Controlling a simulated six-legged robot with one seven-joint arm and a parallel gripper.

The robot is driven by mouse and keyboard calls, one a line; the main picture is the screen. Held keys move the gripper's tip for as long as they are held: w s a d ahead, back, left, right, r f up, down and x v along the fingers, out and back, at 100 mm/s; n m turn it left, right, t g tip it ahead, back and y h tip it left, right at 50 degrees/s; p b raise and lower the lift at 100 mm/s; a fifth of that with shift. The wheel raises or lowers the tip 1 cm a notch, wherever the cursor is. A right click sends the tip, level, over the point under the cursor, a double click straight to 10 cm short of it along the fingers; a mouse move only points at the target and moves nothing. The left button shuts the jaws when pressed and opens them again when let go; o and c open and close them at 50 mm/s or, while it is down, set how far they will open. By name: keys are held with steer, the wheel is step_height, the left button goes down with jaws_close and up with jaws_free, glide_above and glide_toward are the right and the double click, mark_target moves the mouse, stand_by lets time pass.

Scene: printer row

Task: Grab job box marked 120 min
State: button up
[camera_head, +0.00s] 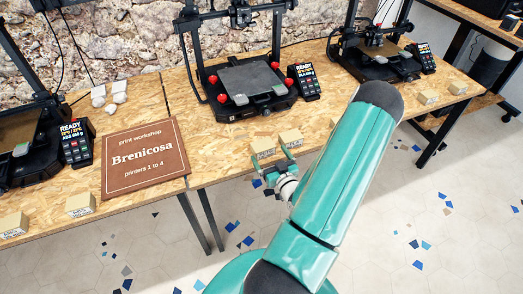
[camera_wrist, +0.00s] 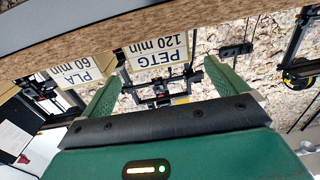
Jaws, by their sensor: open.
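The job box marked PETG 120 min (camera_wrist: 157,52) is a small pale box with a printed label, seen upside down in the wrist view between my gripper's fingers. In the head view it appears to be the left box (camera_head: 263,147) of a pair at the table's front edge; its print is too small to read there. My gripper (camera_head: 273,160) is open and just in front of this box. Its two green fingers also show in the wrist view (camera_wrist: 164,72). Whether they overlap the box's sides is unclear.
A box marked PLA 60 min (camera_wrist: 78,68) stands close beside it, near one finger. A printer (camera_head: 245,85) stands behind the pair on the wooden table (camera_head: 222,155). A brown Brenicosa sign (camera_head: 145,158) lies to the left. More boxes (camera_head: 80,205) line the front edge.

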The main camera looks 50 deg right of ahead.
mark_target(261, 141)
steer(key=x, duration=0.8)
steer(key=shift+w+f, duration=0.1)
steer(key=shift+w, duration=0.1)
steer(key=shift+c, duration=0.2)
steer(key=c, duration=1.1)
